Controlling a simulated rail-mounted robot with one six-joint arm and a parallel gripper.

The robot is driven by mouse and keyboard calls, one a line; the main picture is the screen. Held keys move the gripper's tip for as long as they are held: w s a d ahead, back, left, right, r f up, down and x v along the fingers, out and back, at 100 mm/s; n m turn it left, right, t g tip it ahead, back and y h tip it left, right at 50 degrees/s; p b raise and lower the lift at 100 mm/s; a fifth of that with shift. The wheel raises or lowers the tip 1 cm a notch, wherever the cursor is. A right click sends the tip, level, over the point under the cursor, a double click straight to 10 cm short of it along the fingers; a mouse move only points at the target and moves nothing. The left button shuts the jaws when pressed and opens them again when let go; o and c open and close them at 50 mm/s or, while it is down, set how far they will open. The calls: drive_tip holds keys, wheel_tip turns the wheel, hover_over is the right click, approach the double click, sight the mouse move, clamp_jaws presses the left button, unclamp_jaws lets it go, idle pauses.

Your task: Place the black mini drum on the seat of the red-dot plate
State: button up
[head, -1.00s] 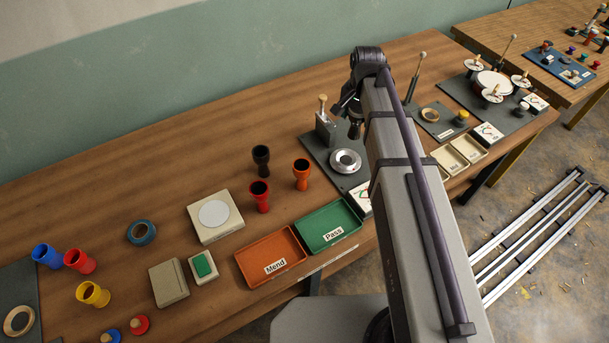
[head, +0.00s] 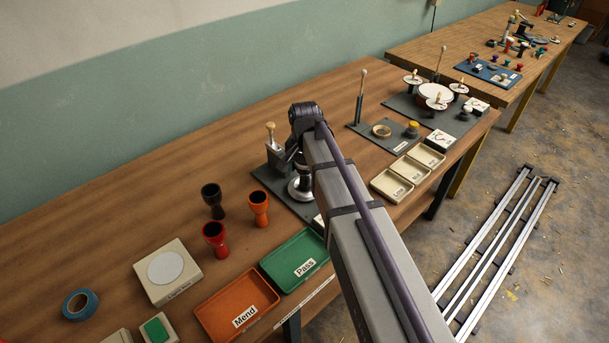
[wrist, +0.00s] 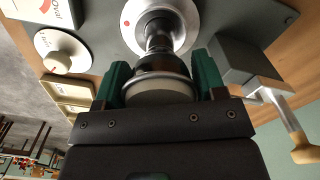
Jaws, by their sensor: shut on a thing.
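My gripper (wrist: 160,80) is shut on the black mini drum (wrist: 158,60), with a green finger on each side of its wider, pale-headed end. The drum's narrow black foot points to the silver red-dot plate (wrist: 185,22), over the middle of its seat. I cannot tell whether the foot touches the seat. The red dot shows on the plate's rim in the wrist view. In the head view my gripper (head: 299,166) is low over the plate (head: 296,193), and my arm hides part of both.
A crank-handled post (wrist: 245,70) stands close beside the drum, on the same dark board. A dial with a white knob (wrist: 60,60) is on the other side. Black (head: 212,202), orange (head: 258,209) and red (head: 215,239) goblets stand left of the board. Green (head: 297,262) and orange (head: 237,306) trays lie in front.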

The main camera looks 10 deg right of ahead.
drive_tip(key=shift+r, duration=0.15)
drive_tip(key=shift+f, duration=0.2)
drive_tip(key=o, duration=1)
wheel_tip(320, 180, up, 13)
drive_tip(key=p, duration=1.2)
drive_tip(key=shift+f+p, duration=0.1)
drive_tip(key=shift+p, duration=0.2)
drive_tip(key=s+n, duration=0.2)
drive_tip(key=s, duration=0.4)
drive_tip(key=s+n, duration=0.2)
drive_tip(key=s, duration=0.4)
drive_tip(key=s+n, duration=0.3)
drive_tip(key=s, duration=0.3)
drive_tip(key=shift+d+f, duration=0.1)
drive_tip(key=shift+f, duration=0.1)
